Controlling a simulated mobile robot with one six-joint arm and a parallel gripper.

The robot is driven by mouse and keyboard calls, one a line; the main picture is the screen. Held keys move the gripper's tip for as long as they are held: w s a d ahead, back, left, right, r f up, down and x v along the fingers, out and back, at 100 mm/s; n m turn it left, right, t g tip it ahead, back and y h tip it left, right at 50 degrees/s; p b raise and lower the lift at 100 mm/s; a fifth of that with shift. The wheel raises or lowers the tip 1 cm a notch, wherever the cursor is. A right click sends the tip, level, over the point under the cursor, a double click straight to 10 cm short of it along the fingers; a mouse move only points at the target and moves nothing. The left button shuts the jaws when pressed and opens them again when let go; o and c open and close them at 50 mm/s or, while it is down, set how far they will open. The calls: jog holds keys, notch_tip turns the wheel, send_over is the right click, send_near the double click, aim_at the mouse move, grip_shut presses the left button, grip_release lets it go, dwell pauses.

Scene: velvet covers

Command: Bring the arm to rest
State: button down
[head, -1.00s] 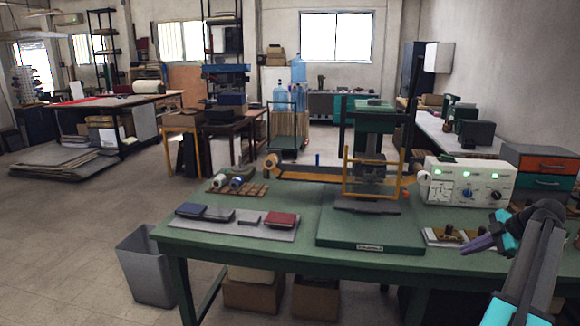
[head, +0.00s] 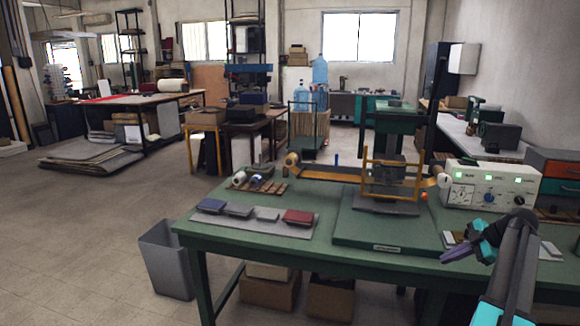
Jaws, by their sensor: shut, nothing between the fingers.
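My gripper (head: 460,252) is at the right of the head view, over the front right part of the green table (head: 300,257). Its dark purple fingers point left and are shut with nothing between them. My arm rises from the lower right corner, bent at the top. The gripper covers part of some small items (head: 455,238) on the table behind it.
A press with a yellow frame (head: 392,180) stands on the table, a white control box (head: 490,186) to its right. Velvet-like covers (head: 298,217) lie on a grey mat (head: 262,228). A grey bin (head: 166,258) stands left of the table.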

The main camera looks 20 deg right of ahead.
jog(key=w+a+f+n+g+y, duration=0.15)
jog(key=w+a+f, duration=0.25)
jog(key=a+f, duration=0.6)
jog(key=w+a+f+n+g+y, duration=0.1)
jog(key=w+a+f+g, duration=0.15)
jog(key=a+f, duration=0.75)
jog(key=w+a+f+n+g+y, duration=0.15)
jog(key=w+a+f, duration=0.3)
jog(key=a, duration=1.05)
jog(key=s+a+f+m+g+h, duration=0.1)
jog(key=s+a+f+m+g, duration=0.15)
jog(key=s+a+f, duration=0.85)
jog(key=s+a+f+m+g+h, duration=0.15)
jog(key=s+a+f+g, duration=0.25)
jog(key=s+a+f, duration=0.7)
jog(key=s+a+f+m+h, duration=0.1)
jog(key=s+f+m+h, duration=0.1)
jog(key=s+m, duration=0.4)
jog(key=s+a+f+m+h, duration=0.1)
jog(key=s+f+m+h, duration=0.1)
jog(key=s+m, duration=0.4)
jog(key=shift+f+m+h, duration=0.2)
jog(key=shift+m+h, duration=0.4)
jog(key=shift+h, duration=0.15)
